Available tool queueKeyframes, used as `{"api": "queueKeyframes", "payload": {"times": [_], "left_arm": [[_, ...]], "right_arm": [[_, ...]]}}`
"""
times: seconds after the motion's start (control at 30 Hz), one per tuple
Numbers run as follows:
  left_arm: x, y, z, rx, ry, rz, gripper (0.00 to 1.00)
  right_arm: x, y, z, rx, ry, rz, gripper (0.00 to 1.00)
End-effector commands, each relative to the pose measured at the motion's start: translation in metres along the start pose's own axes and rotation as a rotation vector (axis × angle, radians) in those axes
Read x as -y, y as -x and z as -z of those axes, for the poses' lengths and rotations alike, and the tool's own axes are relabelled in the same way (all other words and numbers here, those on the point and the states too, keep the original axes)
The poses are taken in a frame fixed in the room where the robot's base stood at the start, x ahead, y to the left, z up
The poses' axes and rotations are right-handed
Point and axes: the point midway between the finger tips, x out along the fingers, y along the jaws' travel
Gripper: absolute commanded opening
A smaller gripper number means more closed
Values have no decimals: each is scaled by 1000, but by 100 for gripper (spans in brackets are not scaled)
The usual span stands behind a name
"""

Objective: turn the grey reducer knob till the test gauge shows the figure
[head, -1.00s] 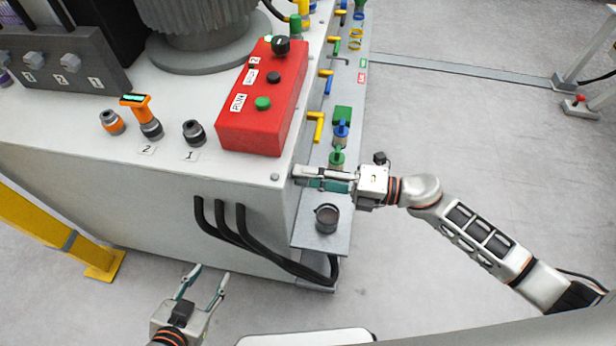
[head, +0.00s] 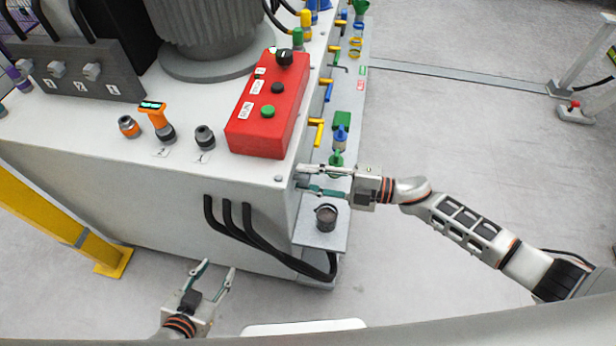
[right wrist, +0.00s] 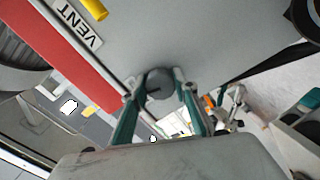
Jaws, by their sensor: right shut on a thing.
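In the right wrist view, the grey round reducer knob (right wrist: 159,84) sits between the teal fingertips of my right gripper (right wrist: 160,92), which is shut on it. In the head view my right gripper (head: 300,179) is at the cabinet's right front edge, and the knob is hidden there. The test gauge (head: 152,106), orange with a small lit display, stands upright on the fitting labelled 2. Its figure is too small to read. My left gripper (head: 219,272) is open and empty, low in front of the cabinet.
A red control box (head: 267,135) with buttons stands on the cabinet top. Coloured valves (head: 317,130) line the right side. A dark cup-like part (head: 326,217) sits on a low ledge below my right gripper. Black hoses (head: 240,228) run down the front. A yellow post (head: 45,225) stands left.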

Motion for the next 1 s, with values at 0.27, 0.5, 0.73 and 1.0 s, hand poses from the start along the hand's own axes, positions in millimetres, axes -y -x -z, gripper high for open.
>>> {"api": "queueKeyframes", "payload": {"times": [0.27,0.5,0.73,1.0], "left_arm": [[-2,2,-7,12,1,-4,40],[-1,3,-4,8,1,-1,40],[3,1,2,-3,-1,4,40],[3,0,2,-2,-3,4,40]], "right_arm": [[0,0,0,0,-6,0,7],[0,0,0,0,-5,0,45],[0,0,0,0,-4,0,45],[1,20,-1,3,-5,2,45]]}}
